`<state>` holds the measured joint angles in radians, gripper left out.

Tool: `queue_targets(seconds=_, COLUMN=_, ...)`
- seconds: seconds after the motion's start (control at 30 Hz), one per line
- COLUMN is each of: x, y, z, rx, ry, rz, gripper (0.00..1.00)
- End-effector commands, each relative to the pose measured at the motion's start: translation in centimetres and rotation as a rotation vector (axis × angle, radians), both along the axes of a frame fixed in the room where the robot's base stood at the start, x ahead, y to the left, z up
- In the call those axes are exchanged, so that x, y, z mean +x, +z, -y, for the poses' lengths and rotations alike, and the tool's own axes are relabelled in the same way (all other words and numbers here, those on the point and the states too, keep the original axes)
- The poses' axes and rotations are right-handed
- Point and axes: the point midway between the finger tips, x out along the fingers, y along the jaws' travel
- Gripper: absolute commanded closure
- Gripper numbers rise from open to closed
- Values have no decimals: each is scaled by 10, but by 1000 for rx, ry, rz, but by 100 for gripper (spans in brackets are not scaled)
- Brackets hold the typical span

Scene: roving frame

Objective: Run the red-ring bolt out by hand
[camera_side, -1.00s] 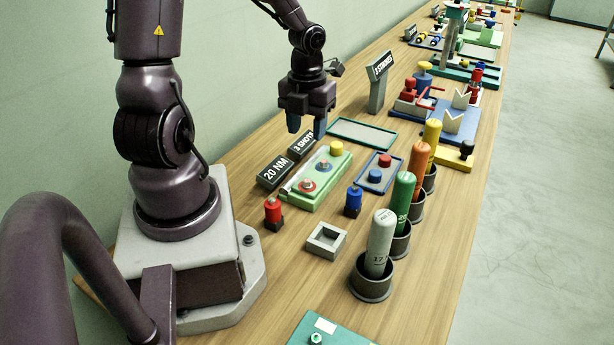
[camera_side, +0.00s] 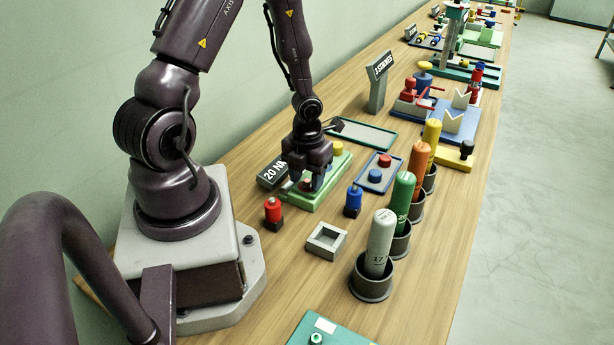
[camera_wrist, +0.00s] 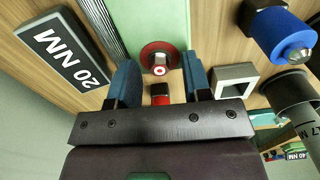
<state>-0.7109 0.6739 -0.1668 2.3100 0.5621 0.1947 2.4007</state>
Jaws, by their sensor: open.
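The red-ring bolt (camera_side: 306,186) sits in the green block (camera_side: 325,196) at its near end, partly hidden by my gripper. In the wrist view the red-ring bolt (camera_wrist: 160,60) shows a pale head inside a red ring, near the line between my fingers. My gripper (camera_side: 305,184) points down over that end of the block. In the wrist view my gripper (camera_wrist: 160,78) has its two blue fingers apart with nothing pinched. I cannot tell whether the fingertips reach down beside the bolt head.
A 20 NM sign (camera_side: 272,175) stands left of the block. A red knob (camera_side: 272,209), a blue knob (camera_side: 353,200) and a grey square tray (camera_side: 326,240) stand nearby. A yellow knob (camera_side: 337,148) is at the block's far end. Several coloured cylinders in cups line the right.

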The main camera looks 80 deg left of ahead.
Motion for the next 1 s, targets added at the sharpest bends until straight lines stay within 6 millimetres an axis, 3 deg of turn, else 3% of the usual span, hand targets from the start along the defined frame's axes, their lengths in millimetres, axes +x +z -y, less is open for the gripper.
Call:
queue_targets(seconds=0.3, x=0, y=-3, z=0, rx=1, ry=1, rz=1, gripper=55)
queue_targets(seconds=0.37, x=0, y=-3, z=0, rx=1, ry=1, rz=1, gripper=67)
queue_targets(seconds=0.5, x=0, y=-3, z=0, rx=1, ry=1, rz=1, gripper=99)
queue_targets(seconds=1.0, x=0, y=-2, z=0, rx=1, ry=101, rz=0, gripper=100)
